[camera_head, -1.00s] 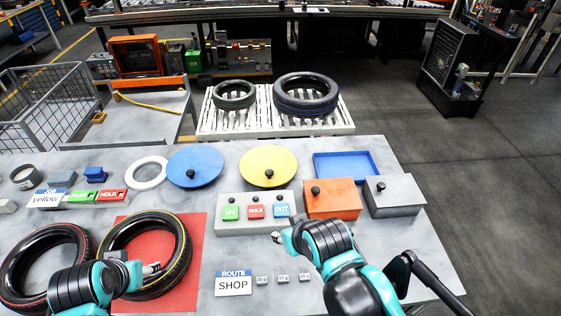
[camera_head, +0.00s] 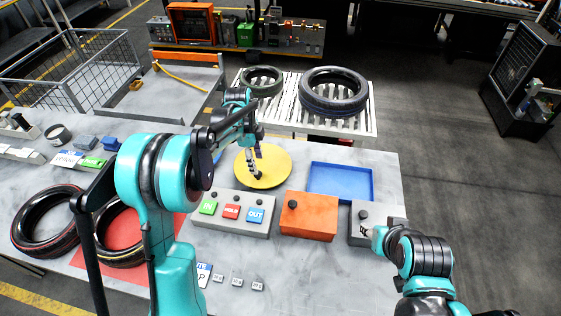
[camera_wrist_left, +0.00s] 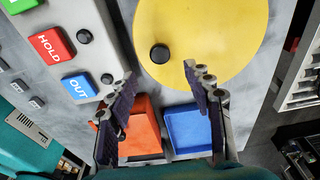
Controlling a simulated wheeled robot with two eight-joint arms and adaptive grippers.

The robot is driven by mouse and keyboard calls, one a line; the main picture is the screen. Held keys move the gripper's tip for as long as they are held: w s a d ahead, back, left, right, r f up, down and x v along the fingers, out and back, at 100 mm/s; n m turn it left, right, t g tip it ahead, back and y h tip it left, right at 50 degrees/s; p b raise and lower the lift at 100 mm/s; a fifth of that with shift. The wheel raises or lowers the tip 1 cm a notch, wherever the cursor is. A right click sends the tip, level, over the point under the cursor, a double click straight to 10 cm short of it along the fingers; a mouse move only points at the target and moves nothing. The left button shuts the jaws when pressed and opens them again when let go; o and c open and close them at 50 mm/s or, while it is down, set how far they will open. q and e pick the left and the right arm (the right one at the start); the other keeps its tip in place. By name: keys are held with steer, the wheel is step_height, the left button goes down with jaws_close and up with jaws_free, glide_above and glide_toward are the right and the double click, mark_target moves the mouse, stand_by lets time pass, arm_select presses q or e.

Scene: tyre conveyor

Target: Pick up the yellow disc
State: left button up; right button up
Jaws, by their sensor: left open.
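The yellow disc (camera_head: 277,162) lies flat on the grey table, with a small black knob (camera_head: 258,178) on it. My left gripper (camera_head: 254,165) hangs over the disc near the knob, pointing down. In the left wrist view the disc (camera_wrist_left: 220,35) and its knob (camera_wrist_left: 160,54) show beyond the open fingers (camera_wrist_left: 160,82), with the knob roughly in line with the gap. The fingers hold nothing. My right gripper (camera_head: 372,238) is at the grey box on the right; its jaw opening is not clear.
A button panel (camera_head: 222,223), an orange box (camera_head: 309,218), a blue tray (camera_head: 342,182) and a grey box (camera_head: 365,213) stand around the disc. Tyres lie on the rollers (camera_head: 365,118) behind and at the left front.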

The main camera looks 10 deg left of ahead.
arm_select(q)
step_height(320, 180, down, 3)
steer(key=shift+r+b, duration=0.1)
steer(key=shift+b, duration=0.25)
step_height(320, 180, down, 5)
steer(key=shift+w+d+r+b, duration=0.1)
steer(key=shift+b, duration=0.5)
jaws_close()
